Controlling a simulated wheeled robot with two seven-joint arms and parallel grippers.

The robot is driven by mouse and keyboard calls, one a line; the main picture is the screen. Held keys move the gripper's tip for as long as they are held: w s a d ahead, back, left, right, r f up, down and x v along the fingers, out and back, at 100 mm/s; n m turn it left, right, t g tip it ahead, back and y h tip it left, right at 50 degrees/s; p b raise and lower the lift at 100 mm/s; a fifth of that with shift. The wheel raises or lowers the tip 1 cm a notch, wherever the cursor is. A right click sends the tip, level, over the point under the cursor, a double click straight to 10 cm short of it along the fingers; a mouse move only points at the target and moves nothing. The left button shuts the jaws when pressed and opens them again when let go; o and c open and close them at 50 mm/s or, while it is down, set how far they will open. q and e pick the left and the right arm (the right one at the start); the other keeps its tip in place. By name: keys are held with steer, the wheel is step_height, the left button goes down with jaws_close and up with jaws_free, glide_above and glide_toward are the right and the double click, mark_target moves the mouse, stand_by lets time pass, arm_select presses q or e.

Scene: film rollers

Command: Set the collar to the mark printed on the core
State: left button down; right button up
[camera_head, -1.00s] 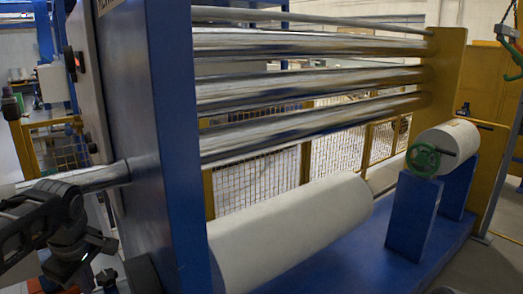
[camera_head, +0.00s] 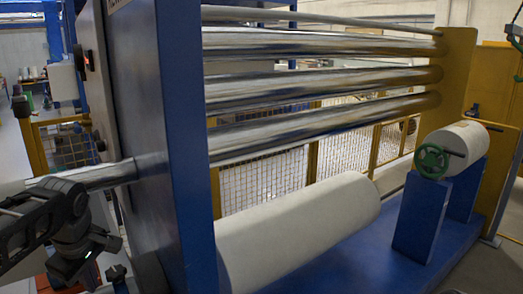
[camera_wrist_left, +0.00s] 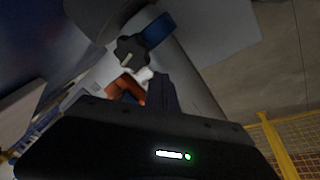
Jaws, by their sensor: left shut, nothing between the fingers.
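In the left wrist view, a blue collar (camera_wrist_left: 159,30) sits around a pale grey core (camera_wrist_left: 190,72). A black star-shaped knob (camera_wrist_left: 131,50) is beside the collar. My left gripper (camera_wrist_left: 165,88) is shut and empty, and its dark fingers point toward the core below the collar and knob. I cannot tell whether they touch the core. The printed mark cannot be made out. In the head view my left wrist (camera_head: 72,228) is at the lower left, in front of the metal shaft (camera_head: 95,175); the collar cannot be made out there. My right gripper is not in view.
A blue machine frame (camera_head: 190,130) stands right of my left arm. It carries several shiny rollers (camera_head: 320,85) above a large white roll (camera_head: 300,225). A smaller roll (camera_head: 463,147) with a green handwheel (camera_head: 432,161) rests on blue supports at the right.

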arm_select(q)
steer(key=shift+r, duration=0.1)
step_height(320, 180, up, 9)
steer(key=p, duration=0.7)
